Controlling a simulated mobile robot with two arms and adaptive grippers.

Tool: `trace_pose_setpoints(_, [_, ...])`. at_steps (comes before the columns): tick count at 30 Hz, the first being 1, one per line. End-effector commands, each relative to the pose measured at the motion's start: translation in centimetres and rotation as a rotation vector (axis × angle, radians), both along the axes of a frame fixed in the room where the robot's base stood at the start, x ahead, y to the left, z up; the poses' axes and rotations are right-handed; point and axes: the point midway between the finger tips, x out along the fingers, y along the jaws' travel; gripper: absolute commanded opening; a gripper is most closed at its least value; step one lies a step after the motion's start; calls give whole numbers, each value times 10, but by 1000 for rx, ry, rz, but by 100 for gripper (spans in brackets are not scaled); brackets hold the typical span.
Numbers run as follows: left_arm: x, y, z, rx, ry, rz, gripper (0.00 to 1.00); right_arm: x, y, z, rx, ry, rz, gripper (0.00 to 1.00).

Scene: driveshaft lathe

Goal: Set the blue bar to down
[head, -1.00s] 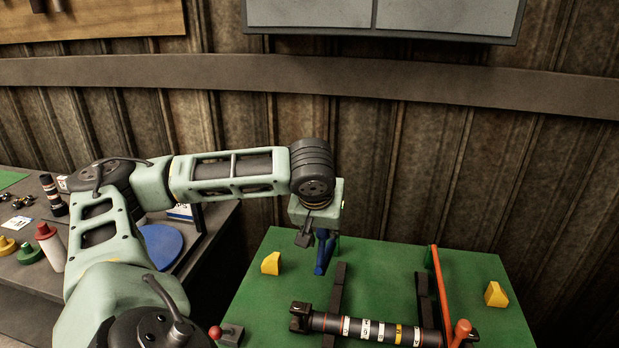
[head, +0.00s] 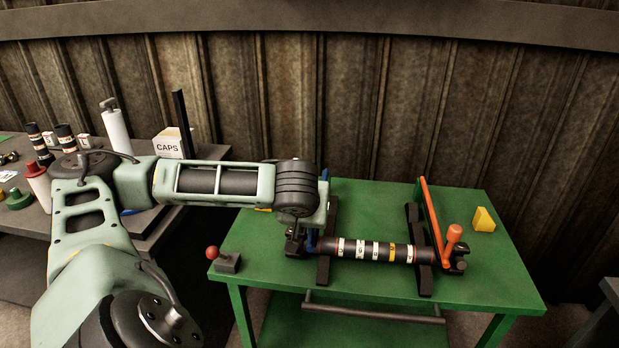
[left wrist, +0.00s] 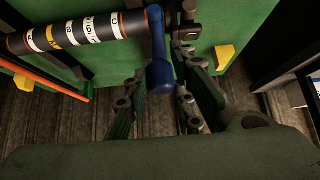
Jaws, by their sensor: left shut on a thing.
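The blue bar (head: 325,181) is at the left end of the striped driveshaft (head: 375,250) on the green table, mostly hidden behind my left gripper (head: 317,215) in the head view. In the left wrist view the blue bar (left wrist: 158,50) runs from the shaft's end towards the camera and ends in a thicker blue handle. My left gripper (left wrist: 163,85) is shut on that handle, with its dark jointed fingers on both sides. My right gripper is in neither view.
An orange bar (head: 431,215) with an orange knob stands at the shaft's right end. Dark rails (head: 417,225) carry the shaft. A yellow block (head: 483,219) lies at the right and a red-knobbed box (head: 227,262) at the front left. A corrugated wall is behind.

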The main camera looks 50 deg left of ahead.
Motion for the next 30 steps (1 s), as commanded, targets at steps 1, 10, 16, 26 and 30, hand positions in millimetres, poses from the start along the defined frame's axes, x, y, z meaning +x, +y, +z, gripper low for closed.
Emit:
trace_pose_setpoints(1, [-1, -3, -3, -6, 7, -8, 0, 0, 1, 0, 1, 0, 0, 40])
trace_pose_setpoints(10, [-1, -3, -2, -5, 7, -9, 28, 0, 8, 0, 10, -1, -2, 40])
trace_pose_setpoints(16, [0, -1, -1, -3, 4, -5, 40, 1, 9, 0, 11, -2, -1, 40])
trace_pose_setpoints(26, [-3, -3, 4, -1, 1, -3, 40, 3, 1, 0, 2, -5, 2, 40])
trace_pose_setpoints(30, [-12, -12, 21, -1, -2, -4, 40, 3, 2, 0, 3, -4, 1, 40])
